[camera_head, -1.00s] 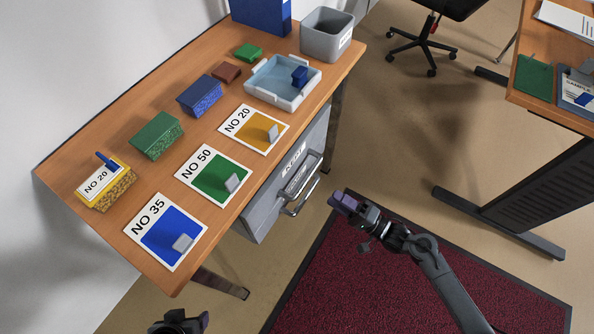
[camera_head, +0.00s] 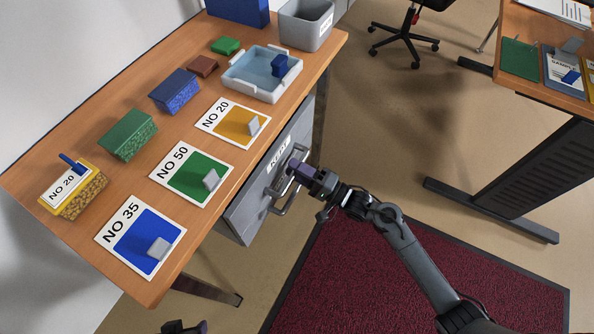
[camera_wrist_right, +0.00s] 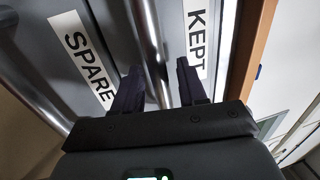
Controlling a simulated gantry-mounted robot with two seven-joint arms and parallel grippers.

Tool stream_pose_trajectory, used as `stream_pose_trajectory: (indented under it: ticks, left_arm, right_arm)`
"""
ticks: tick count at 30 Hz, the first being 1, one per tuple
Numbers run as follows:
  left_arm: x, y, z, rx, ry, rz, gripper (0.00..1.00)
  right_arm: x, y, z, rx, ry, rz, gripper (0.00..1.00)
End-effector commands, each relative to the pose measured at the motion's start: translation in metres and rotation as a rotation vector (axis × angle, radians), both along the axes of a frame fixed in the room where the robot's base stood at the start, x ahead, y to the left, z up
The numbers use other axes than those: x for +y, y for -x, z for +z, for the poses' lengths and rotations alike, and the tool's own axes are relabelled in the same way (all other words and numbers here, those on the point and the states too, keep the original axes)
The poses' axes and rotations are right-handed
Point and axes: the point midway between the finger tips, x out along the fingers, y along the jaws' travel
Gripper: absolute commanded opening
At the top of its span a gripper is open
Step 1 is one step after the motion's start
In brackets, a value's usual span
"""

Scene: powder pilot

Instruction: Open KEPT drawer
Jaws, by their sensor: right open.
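The KEPT drawer (camera_head: 300,128) is the upper front of a grey unit under the wooden table. It looks shut. Its white KEPT label (camera_head: 278,155) also shows in the right wrist view (camera_wrist_right: 197,38). My right gripper (camera_head: 296,166) is at the drawer front, close to the handles. In the right wrist view my right gripper (camera_wrist_right: 158,82) is open, and the metal bar of the KEPT handle (camera_wrist_right: 148,38) runs between its two fingers. I cannot tell whether they touch it. My left gripper (camera_head: 186,328) shows only partly at the bottom edge.
The SPARE drawer, with its label (camera_wrist_right: 85,57), lies beside the KEPT one in the right wrist view. The table (camera_head: 80,175) carries cards, coloured blocks, a pale tray (camera_head: 235,85) and a grey bin (camera_head: 305,35). A red mat (camera_head: 400,285) covers the floor.

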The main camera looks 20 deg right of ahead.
Motion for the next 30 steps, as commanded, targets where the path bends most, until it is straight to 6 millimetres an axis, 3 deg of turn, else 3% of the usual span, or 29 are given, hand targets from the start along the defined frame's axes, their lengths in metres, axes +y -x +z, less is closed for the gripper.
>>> stream_pose_trajectory:
  ticks: [8,17,30]
  left_arm:
    - [0.002,0.000,0.000,0.000,-0.007,-0.005,0.63]
    - [0.001,0.000,0.000,0.000,-0.003,-0.002,0.63]
    - [-0.002,0.000,0.010,-0.001,0.008,0.005,0.63]
  right_arm:
    - [0.001,-0.001,0.001,0.000,0.000,0.000,0.42]
    - [0.001,-0.001,0.001,-0.001,0.001,0.000,0.00]
    - [0.001,0.004,0.003,0.002,0.001,0.015,0.00]
